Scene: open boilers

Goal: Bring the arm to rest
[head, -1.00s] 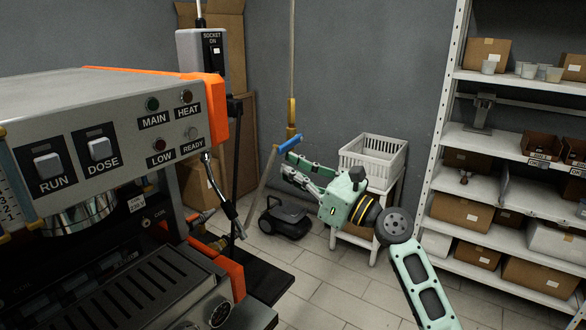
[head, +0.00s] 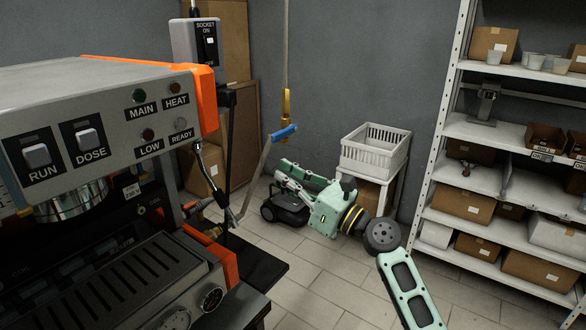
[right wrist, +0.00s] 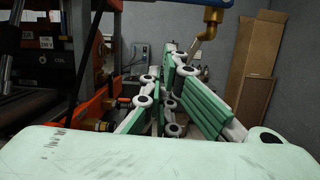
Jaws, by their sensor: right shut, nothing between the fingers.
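My right gripper (head: 281,174) is pale green and black, with its arm coming in from the bottom right in the head view. Its fingers are shut and empty, in front of the dark wheeled unit (head: 288,206) and below the blue valve handle (head: 284,132). It is apart from the handle. In the right wrist view the green fingers (right wrist: 172,62) fill the middle, with nothing held between them. My left gripper is in neither view.
The orange and grey boiler machine (head: 110,97) takes up the left. A brass valve (head: 288,102) hangs on a pipe at the back. A white crate (head: 370,155) on a stand and a loaded shelf (head: 480,180) are to the right.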

